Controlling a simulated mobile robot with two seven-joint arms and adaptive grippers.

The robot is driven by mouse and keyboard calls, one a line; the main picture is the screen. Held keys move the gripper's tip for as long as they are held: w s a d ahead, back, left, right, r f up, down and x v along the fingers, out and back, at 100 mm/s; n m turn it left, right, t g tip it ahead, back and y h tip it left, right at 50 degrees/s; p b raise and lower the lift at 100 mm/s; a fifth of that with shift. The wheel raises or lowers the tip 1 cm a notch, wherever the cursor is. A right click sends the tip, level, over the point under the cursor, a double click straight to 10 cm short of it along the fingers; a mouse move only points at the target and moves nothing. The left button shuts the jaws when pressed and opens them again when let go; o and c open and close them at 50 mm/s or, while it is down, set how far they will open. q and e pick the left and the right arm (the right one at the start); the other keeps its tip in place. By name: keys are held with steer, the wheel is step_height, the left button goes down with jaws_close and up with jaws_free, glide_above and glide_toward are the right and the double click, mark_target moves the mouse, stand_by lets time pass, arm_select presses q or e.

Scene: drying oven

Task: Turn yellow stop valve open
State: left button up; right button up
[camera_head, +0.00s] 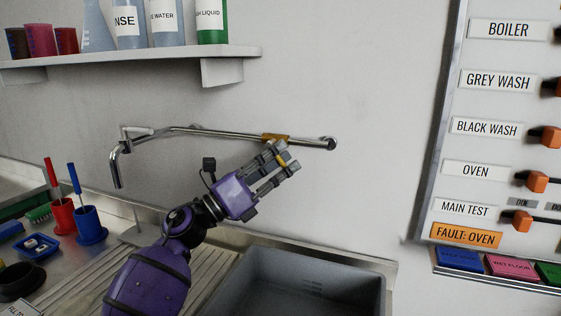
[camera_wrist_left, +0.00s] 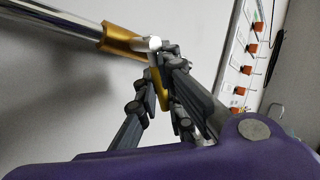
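The yellow stop valve has a gold collar (camera_head: 275,137) on the chrome tap pipe on the wall. The same collar (camera_wrist_left: 122,40) is at the upper left of the left wrist view. Its thin yellow lever (camera_wrist_left: 159,88) hangs down between the fingers of my left gripper (camera_wrist_left: 155,85). In the head view the left gripper (camera_head: 288,157) is just below the pipe, its fingers apart around the lever. I cannot tell whether any finger touches the lever. Part of the lever is hidden by the fingers. My right gripper is in neither view.
A grey sink basin (camera_head: 300,280) is below the gripper. A shelf (camera_head: 130,62) with labelled bottles is above at left. Red (camera_head: 61,215) and blue (camera_head: 90,225) cups stand on the counter. A switch panel (camera_head: 485,150) is on the right wall.

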arm_select(q)
steer(key=o, duration=0.5)
steer(key=shift+c, duration=0.2)
steer(key=v, duration=1.2)
steer(key=shift+c, duration=0.2)
